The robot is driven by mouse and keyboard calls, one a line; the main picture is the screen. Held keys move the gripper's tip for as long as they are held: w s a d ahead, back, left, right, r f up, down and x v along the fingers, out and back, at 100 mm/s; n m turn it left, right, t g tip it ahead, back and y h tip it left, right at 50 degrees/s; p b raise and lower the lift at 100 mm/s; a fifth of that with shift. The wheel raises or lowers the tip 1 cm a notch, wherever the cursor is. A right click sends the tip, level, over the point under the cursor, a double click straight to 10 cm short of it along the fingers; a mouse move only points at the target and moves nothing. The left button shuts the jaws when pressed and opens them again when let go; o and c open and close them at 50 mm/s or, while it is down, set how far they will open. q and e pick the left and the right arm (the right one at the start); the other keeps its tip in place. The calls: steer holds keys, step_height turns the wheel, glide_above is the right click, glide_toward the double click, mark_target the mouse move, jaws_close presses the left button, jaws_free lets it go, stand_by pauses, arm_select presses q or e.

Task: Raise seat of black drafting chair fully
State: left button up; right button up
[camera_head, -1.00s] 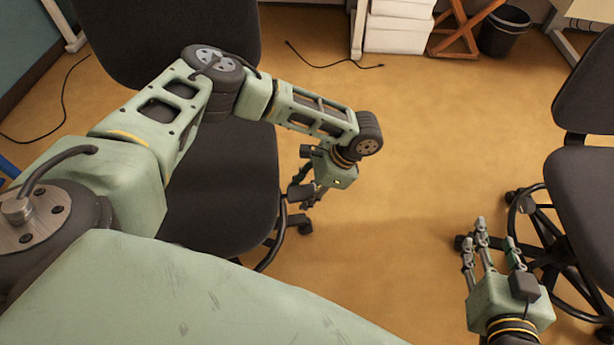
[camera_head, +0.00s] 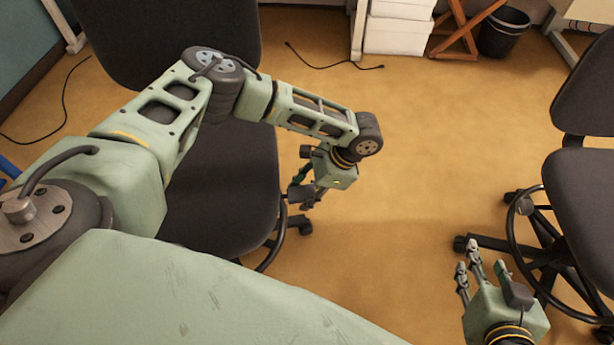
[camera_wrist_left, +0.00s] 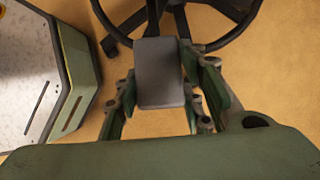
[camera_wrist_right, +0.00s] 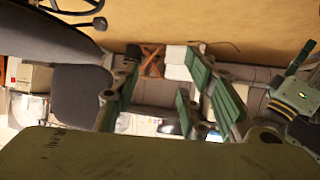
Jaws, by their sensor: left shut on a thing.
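A black drafting chair stands at the left; its seat (camera_head: 225,185) and backrest (camera_head: 170,35) are partly hidden behind my left arm. My left gripper (camera_head: 305,193) is beside the seat's right edge, shut on a dark flat lever paddle (camera_wrist_left: 160,75). In the left wrist view the paddle lies between the green-padded fingers, with the chair's foot ring (camera_wrist_left: 190,45) and base behind it. My right gripper (camera_head: 480,262) is open and empty, low over the floor at the lower right. In the right wrist view its fingers (camera_wrist_right: 160,95) stand apart with nothing between them.
A second black chair (camera_head: 585,190) with a foot ring stands at the right, close to my right gripper. White boxes (camera_head: 395,30), a wooden stand (camera_head: 462,30) and a dark bin (camera_head: 503,32) are at the back. A cable (camera_head: 330,65) lies on the otherwise clear middle floor.

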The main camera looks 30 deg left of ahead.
arm_select(q)
steer(key=shift+r, duration=0.1)
arm_select(e)
steer(key=shift+s+d+f+g, duration=0.2)
steer(key=shift+s+f+g, duration=0.3)
steer(key=shift+s+f, duration=0.1)
steer(key=shift+s, duration=0.1)
